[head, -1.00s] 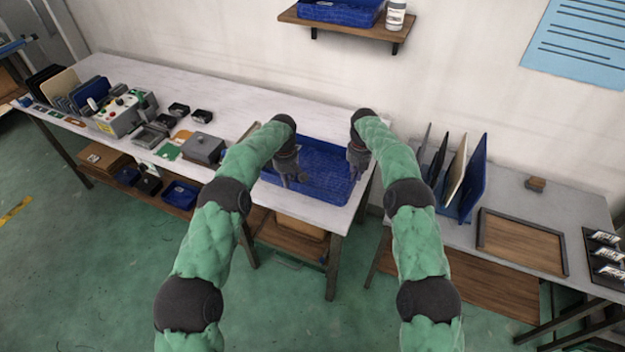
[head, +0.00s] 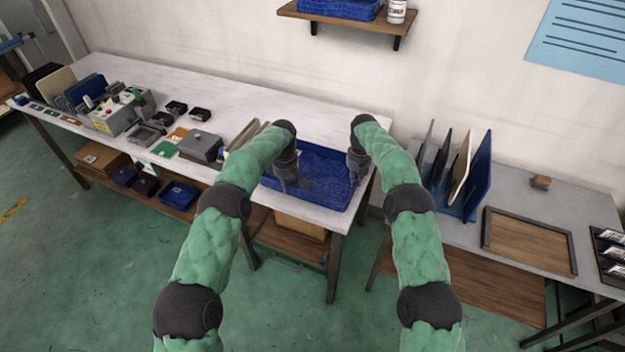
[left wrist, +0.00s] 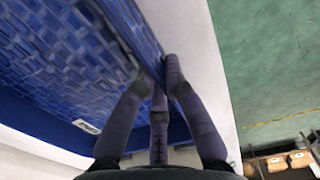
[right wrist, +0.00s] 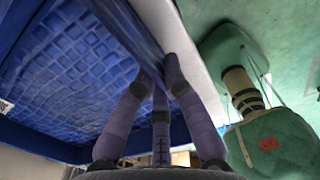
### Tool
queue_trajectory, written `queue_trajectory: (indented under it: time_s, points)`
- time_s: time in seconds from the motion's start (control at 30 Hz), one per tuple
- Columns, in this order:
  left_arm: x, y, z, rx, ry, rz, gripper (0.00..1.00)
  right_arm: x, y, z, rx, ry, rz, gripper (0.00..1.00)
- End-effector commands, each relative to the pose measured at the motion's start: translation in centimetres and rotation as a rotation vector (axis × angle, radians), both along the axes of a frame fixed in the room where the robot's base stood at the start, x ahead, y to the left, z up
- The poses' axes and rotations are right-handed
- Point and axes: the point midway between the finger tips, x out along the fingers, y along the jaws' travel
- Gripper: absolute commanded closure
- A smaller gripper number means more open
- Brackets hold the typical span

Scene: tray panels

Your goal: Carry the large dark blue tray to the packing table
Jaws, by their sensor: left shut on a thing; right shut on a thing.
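The large dark blue tray (head: 325,160) is at the right end of the long white table (head: 240,110) in the head view. My left gripper (head: 292,182) is at the tray's left part and my right gripper (head: 357,172) is at its right side. In the left wrist view, the fingers (left wrist: 157,85) are shut on the tray's wall, with its blue patterned floor (left wrist: 60,50) to the left. In the right wrist view, the fingers (right wrist: 157,85) are likewise shut on a wall of the tray (right wrist: 85,75). I cannot tell whether the tray touches the tabletop.
A grey table (head: 510,190) to the right holds upright panels (head: 460,170), a wooden frame tray (head: 530,240) and a black rack (head: 610,255). A grey case (head: 200,147) and several small boxes stand left of the tray. A wall shelf (head: 345,18) hangs above. Green floor lies in front.

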Motion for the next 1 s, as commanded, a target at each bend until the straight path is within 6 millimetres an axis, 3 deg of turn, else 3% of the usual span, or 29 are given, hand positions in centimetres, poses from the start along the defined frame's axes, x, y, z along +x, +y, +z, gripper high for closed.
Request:
queue_trajectory:
  time_s: [0.1, 0.13, 0.2, 0.67, 1.0]
  points:
    - [0.0, -0.1, -0.7, -0.002, -0.001, 0.000, 1.00, 0.0, 0.1, -0.8, 0.002, -0.001, 0.001, 1.00]
    - [0.0, -0.1, -0.6, -0.001, -0.001, -0.001, 0.83, 0.0, 0.1, -0.7, 0.001, 0.001, 0.001, 0.83]
    - [0.0, -0.1, -0.5, -0.001, -0.001, -0.001, 0.65, 0.0, 0.1, -0.5, 0.001, 0.001, 0.001, 0.65]
    - [0.1, 0.0, 0.4, -0.001, -0.002, 0.000, 0.65, 0.0, 0.0, -0.5, 0.000, 0.000, 0.000, 0.65]
    - [0.1, -0.1, 6.5, -0.001, -0.003, 0.000, 0.65, 0.0, 0.0, -0.5, 0.000, 0.000, 0.000, 0.65]
